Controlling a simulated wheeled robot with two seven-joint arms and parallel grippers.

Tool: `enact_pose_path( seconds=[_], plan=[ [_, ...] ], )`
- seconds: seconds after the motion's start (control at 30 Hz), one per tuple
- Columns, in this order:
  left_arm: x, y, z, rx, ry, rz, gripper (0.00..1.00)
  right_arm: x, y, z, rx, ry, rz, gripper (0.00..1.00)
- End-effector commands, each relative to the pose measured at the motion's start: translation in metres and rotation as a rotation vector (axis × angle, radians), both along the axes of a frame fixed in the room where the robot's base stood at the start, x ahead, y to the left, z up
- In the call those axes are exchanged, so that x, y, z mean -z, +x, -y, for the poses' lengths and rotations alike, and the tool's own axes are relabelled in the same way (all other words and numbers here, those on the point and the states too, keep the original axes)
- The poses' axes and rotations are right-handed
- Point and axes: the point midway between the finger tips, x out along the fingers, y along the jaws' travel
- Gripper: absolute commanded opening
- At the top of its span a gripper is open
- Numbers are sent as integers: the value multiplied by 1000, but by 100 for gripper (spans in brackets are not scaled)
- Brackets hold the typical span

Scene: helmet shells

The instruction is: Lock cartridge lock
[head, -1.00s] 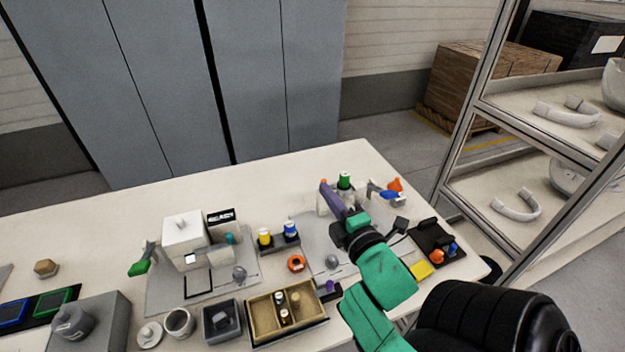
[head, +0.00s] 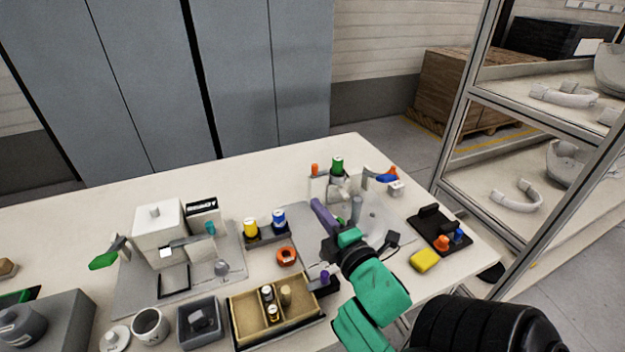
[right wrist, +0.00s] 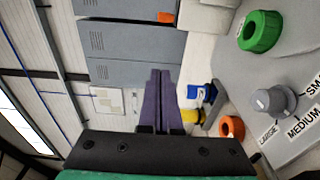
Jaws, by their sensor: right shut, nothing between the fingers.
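A fixture with a green-capped cartridge (head: 337,165) stands at the back right of the table. A small orange piece (head: 315,170) shows just left of it; I cannot tell which part is the cartridge lock. My right gripper (head: 318,206) has purple fingers, shut and empty, in front of the fixture and apart from the green cap. Its shut fingers show in the right wrist view (right wrist: 158,90). There, a green ring-shaped part (right wrist: 260,32) and a grey knob (right wrist: 272,101) beside size labels lie to the right of the fingers. My left gripper is not in view.
Yellow and blue capped containers (head: 265,228) and an orange ring (head: 287,256) lie left of my right arm. A divided tan tray (head: 240,323) is in front. A yellow block (head: 425,260) and a black tray (head: 430,215) lie right. The table's back left is clear.

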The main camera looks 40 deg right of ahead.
Motion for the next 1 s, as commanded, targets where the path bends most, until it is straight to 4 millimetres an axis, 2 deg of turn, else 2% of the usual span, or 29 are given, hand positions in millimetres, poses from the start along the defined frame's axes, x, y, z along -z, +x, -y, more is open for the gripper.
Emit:
enact_pose_path(
  seconds=[0.13, 0.23, 0.4, 0.47, 0.63, 0.8, 1.0],
  plan=[
    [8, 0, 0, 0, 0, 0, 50, 2, 9, 2, -1, -1, 6, 0],
    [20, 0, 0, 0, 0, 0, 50, 3, 24, 6, -2, -3, 8, 0],
    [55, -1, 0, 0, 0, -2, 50, 7, 49, 13, -1, -3, 11, 0],
    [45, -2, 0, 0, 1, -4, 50, -1, 63, 17, 0, -2, 6, 0],
    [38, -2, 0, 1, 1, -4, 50, -3, 99, 27, 0, 1, 2, 0],
    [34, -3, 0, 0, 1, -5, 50, -1, 96, 56, 0, -4, -2, 0],
    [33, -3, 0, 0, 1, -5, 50, 0, 95, 66, -1, -1, 0, 0]
  ],
)
